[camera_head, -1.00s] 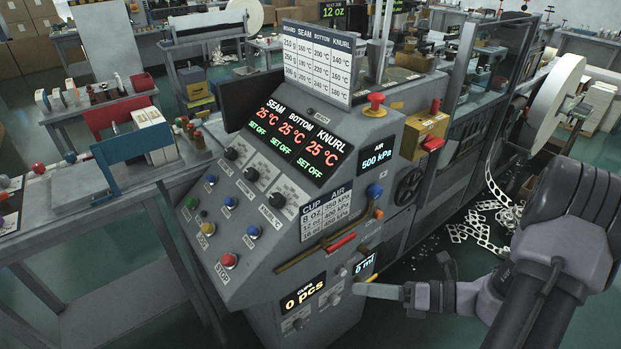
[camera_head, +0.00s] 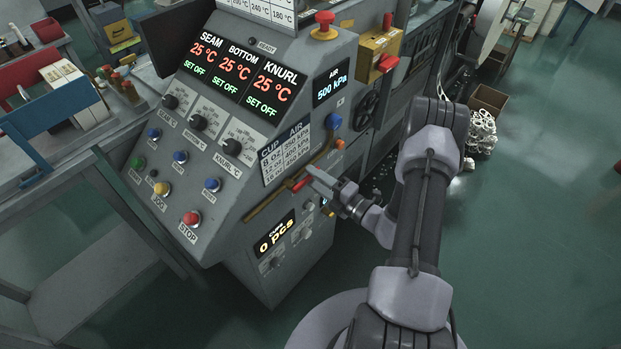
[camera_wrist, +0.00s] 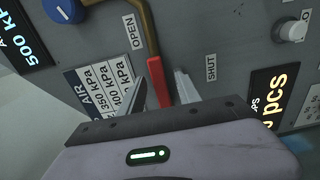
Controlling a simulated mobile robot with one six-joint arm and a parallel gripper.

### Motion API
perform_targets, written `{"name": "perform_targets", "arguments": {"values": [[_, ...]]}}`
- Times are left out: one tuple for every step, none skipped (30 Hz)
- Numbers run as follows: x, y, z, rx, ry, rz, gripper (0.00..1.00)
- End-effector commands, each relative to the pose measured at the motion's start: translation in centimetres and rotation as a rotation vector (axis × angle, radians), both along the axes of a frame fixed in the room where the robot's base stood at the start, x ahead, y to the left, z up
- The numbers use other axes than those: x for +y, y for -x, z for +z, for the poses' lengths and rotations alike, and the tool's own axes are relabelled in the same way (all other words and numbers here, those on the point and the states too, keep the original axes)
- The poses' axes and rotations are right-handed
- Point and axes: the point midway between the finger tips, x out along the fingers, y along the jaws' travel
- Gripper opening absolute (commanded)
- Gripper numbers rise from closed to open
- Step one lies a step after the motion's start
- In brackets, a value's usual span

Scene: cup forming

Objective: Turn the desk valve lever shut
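The valve lever is a red handle (camera_wrist: 156,88) on a brass pipe (camera_wrist: 143,22), low on the machine's grey panel. In the wrist view an OPEN label (camera_wrist: 131,32) lies to its left and a SHUT label (camera_wrist: 211,68) to its right. My gripper (camera_wrist: 170,84) is open, with its fingers apart on either side of the red handle's image; I cannot tell whether either touches it. In the head view my gripper (camera_head: 316,180) is at the panel beside the red handle (camera_head: 300,184), hiding part of the area around it.
The panel carries a blue knob (camera_head: 333,121) above the lever, a CUP/AIR table (camera_head: 286,153) to its left and a cup counter (camera_head: 275,232) below. A red stop button (camera_head: 192,218) sits lower left. The green floor on the right is open.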

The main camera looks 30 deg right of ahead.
Motion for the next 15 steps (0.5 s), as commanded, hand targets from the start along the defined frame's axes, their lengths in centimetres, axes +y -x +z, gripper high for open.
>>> {"name": "perform_targets", "arguments": {"values": [[0.27,-0.56,-0.07,-0.002,0.002,0.003,0.4],[0.36,-0.84,-0.05,-0.001,0.001,0.002,0.4],[0.42,-1.1,-0.02,-0.001,0.0,0.001,0.4],[0.48,-1.25,0.01,-0.001,0.0,0.001,0.4],[0.53,-1.36,0.03,-0.001,0.0,0.001,0.4],[0.58,-1.45,0.04,-0.001,0.0,0.001,0.4],[0.59,-1.49,0.06,-0.001,0.0,0.001,0.4],[0.59,-1.5,0.07,-0.001,0.0,0.001,0.4],[0.58,-1.49,0.07,-0.001,0.0,0.0,0.4],[0.58,-1.49,0.08,0.0,0.0,0.001,0.4],[0.57,-1.48,0.08,0.0,0.0,0.0,0.4],[0.57,-1.48,0.08,0.0,0.0,0.001,0.4],[0.57,-1.48,0.08,0.0,0.0,0.001,0.36],[0.56,-1.47,0.07,0.0,0.0,0.001,0.3],[0.56,-1.47,0.07,0.0,0.0,0.001,0.22]]}}
